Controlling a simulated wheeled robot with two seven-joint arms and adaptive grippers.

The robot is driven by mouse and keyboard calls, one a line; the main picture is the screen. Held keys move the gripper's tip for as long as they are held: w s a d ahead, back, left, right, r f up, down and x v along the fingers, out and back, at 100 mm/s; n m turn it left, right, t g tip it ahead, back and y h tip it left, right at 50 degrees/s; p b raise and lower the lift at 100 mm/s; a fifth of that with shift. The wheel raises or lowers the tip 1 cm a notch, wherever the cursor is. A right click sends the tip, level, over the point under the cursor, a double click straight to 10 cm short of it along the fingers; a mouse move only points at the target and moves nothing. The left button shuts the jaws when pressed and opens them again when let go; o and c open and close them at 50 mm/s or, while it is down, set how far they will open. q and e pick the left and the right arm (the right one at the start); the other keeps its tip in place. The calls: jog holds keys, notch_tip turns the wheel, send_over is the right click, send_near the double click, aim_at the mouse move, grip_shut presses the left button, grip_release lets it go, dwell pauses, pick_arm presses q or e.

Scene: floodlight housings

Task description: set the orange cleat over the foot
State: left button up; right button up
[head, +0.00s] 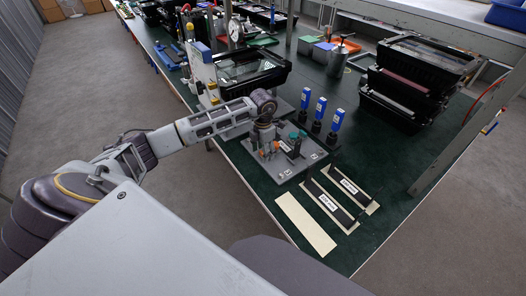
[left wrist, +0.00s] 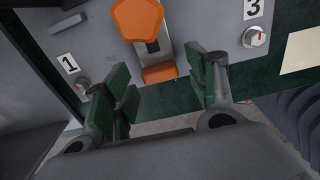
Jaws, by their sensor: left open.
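In the left wrist view an orange five-sided piece (left wrist: 137,18) stands near the top, with a grey metal strip below it. A smaller orange block (left wrist: 160,73) lies at the strip's lower end. I cannot tell which orange part is the cleat, and I cannot make out the foot. My left gripper (left wrist: 160,70) is open with its green-padded fingers on either side of the small orange block, holding nothing. In the head view the left gripper (head: 268,140) is over the grey fixture plate (head: 285,181). It partly hides the parts there.
Labels 1 (left wrist: 68,64) and 3 (left wrist: 254,8) mark the plate. Several blue-topped tools (head: 320,107) stand behind it. Cream strips (head: 306,224) and black brackets lie to its right. Black bins (head: 415,80) are stacked farther right.

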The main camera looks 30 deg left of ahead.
pick_arm(q)
jog(key=shift+f, duration=0.15)
grip_shut()
dwell(0.4)
